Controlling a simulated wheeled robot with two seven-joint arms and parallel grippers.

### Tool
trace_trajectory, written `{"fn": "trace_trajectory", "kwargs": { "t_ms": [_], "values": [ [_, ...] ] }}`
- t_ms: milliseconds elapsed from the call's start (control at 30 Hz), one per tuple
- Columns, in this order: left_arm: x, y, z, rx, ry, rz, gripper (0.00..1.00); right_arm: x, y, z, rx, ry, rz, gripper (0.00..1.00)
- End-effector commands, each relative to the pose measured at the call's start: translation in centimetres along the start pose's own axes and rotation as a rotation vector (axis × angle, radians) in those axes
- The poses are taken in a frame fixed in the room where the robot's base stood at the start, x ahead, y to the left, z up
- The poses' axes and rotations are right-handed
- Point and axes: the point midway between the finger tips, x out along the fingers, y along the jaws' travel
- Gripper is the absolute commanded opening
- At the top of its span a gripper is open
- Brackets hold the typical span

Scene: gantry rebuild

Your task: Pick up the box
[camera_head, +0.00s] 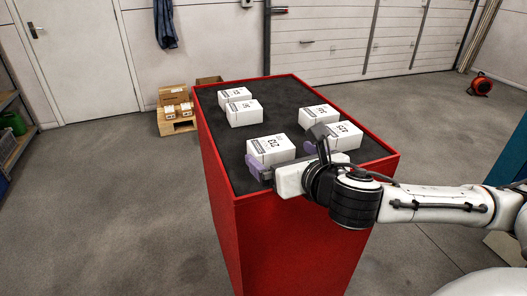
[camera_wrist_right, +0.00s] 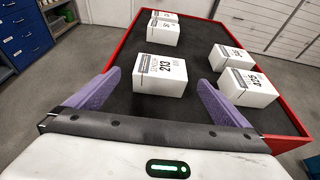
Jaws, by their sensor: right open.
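Several white boxes with printed labels stand on the black top of a red cabinet (camera_head: 222,178). The box marked 213 (camera_head: 271,148) is nearest the front left edge; it also shows in the right wrist view (camera_wrist_right: 160,76), ahead of and between the two purple fingers. My right gripper (camera_wrist_right: 156,92) is open and empty, with the box a little beyond its fingertips. In the head view the right gripper (camera_head: 262,166) sits low at the cabinet's front edge, partly hidden by its own wrist. My left gripper is in neither view.
Two boxes stand right of the box, a nearer one (camera_wrist_right: 247,88) and a farther one (camera_wrist_right: 231,58). Two more (camera_head: 243,112) (camera_head: 235,97) stand at the back left. The cabinet has a raised red rim (camera_head: 372,165). A pallet with cartons (camera_head: 176,116) is on the floor behind.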

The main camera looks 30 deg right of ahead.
Motion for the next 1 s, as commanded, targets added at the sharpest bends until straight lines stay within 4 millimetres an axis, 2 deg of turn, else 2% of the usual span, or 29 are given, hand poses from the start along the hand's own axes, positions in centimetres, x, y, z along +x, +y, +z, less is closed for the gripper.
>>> {"fn": "trace_trajectory", "kwargs": {
  "t_ms": [33, 367, 600, 700, 933, 967, 1000],
  "values": [
    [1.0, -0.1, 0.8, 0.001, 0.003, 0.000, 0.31, 1.1, 0.0, -0.6, 0.005, -0.003, 0.000, 1.00],
    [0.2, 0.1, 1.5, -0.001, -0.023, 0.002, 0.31, 4.2, 0.0, 0.1, 0.006, 0.001, 0.001, 1.00],
    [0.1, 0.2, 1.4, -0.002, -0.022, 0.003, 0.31, 7.7, 0.0, 0.4, 0.007, 0.002, 0.002, 1.00],
    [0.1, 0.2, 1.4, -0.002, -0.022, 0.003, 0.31, 8.5, 0.0, 0.4, 0.006, 0.001, 0.003, 1.00],
    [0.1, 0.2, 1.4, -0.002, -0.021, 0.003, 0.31, 8.6, 0.0, 0.4, 0.004, 0.001, 0.004, 1.00],
    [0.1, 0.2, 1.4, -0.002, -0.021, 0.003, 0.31, 8.6, 0.0, 0.4, 0.004, 0.001, 0.004, 0.98],
    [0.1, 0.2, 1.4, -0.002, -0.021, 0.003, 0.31, 8.6, 0.0, 0.4, 0.004, 0.001, 0.004, 0.92]
  ]
}}
